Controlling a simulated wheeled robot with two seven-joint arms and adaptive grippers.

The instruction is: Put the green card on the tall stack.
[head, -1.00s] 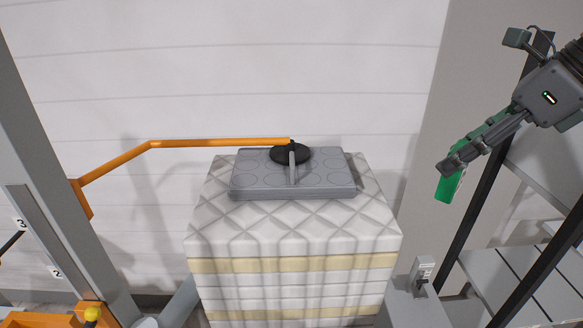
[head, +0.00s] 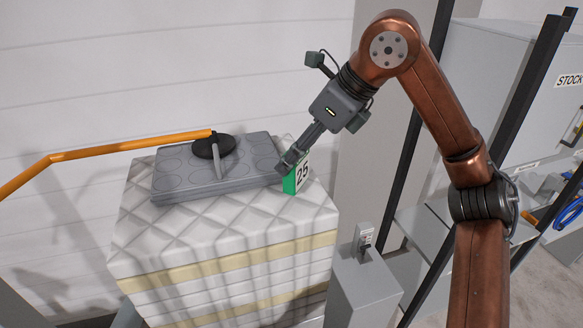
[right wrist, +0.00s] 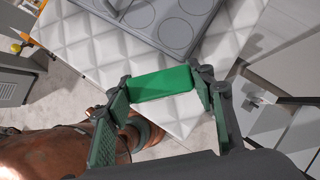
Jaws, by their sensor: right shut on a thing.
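In the right wrist view the green card (right wrist: 161,83) spans between the two fingers of my right gripper (right wrist: 163,88). The tall stack (head: 220,235) is white quilted layers with cream bands. Whether the card's lower edge touches the stack top cannot be told. My left gripper is not in view.
A grey plate with round cups (head: 235,170) lies on the stack, close left of the card, under an orange arm (head: 120,148). A grey post with a switch box (head: 362,285) stands right of the stack. Black-framed shelving (head: 425,225) is farther right.

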